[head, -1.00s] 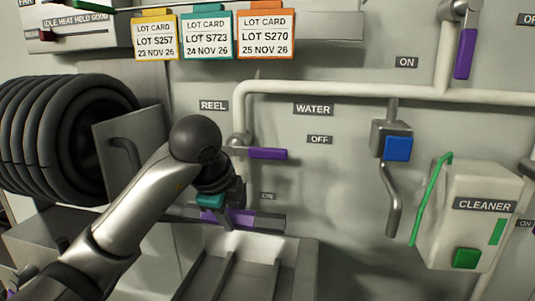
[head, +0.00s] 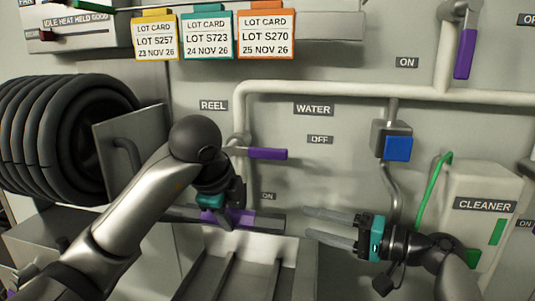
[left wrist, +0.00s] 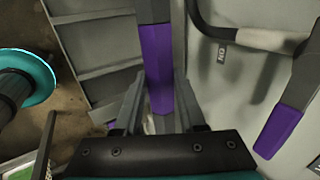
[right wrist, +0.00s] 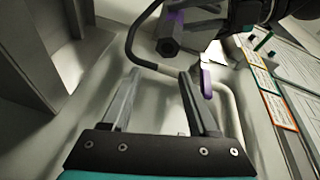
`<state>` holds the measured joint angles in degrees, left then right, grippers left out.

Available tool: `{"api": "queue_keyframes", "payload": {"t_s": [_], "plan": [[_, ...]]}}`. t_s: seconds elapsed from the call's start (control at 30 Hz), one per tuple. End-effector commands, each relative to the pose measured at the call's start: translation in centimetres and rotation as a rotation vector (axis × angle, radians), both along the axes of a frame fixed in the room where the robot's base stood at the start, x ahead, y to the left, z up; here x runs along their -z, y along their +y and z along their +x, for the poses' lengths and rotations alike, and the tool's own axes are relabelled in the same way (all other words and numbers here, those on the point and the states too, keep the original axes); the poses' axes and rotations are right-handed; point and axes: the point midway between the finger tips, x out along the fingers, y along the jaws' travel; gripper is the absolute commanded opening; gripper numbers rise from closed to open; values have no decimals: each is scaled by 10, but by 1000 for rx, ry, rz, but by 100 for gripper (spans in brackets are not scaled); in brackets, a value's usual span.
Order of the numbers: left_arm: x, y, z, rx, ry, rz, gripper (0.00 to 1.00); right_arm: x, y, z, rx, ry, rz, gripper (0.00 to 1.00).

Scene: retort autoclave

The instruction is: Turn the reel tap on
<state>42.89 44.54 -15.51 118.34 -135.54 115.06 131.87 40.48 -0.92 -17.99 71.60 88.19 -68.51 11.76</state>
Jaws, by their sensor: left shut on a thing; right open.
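The reel tap's purple lever (head: 267,153) sits under the REEL label on the wall pipe. It lies level, pointing right toward the OFF label (head: 320,139); an ON label (head: 268,196) is below it. The lever also shows in the left wrist view (left wrist: 279,130) and the right wrist view (right wrist: 206,82). My left gripper (head: 226,222) is shut on a grey bar with a purple grip (head: 243,217), held below the lever. My right gripper (head: 307,224) is open and empty, to the right of the bar's end and below the lever, its fingers pointing left.
A grey trough (head: 245,275) lies below the bar. A black hose reel (head: 70,140) is at left. A blue-handled valve (head: 397,148) and the CLEANER container (head: 484,190) with a green hose are at right. Lot cards (head: 208,35) hang above.

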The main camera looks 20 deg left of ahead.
Motion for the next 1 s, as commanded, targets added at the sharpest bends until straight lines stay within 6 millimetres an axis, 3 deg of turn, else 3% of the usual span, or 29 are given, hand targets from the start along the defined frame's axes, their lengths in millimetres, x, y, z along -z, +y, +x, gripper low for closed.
{"api": "queue_keyframes", "payload": {"t_s": [0.03,0.1,0.33,0.57,1.0], "plan": [[-1,0,0,0,-3,-1,0,-27,7,4,-7,22,25,60],[-1,0,0,0,-3,-1,0,-52,10,11,4,70,47,60],[-1,0,0,0,-3,-1,0,-101,12,27,45,177,91,60],[-1,0,0,0,-3,-1,0,-110,23,32,52,205,103,60],[-1,0,0,0,-3,-1,0,-110,90,42,53,206,104,60]]}}
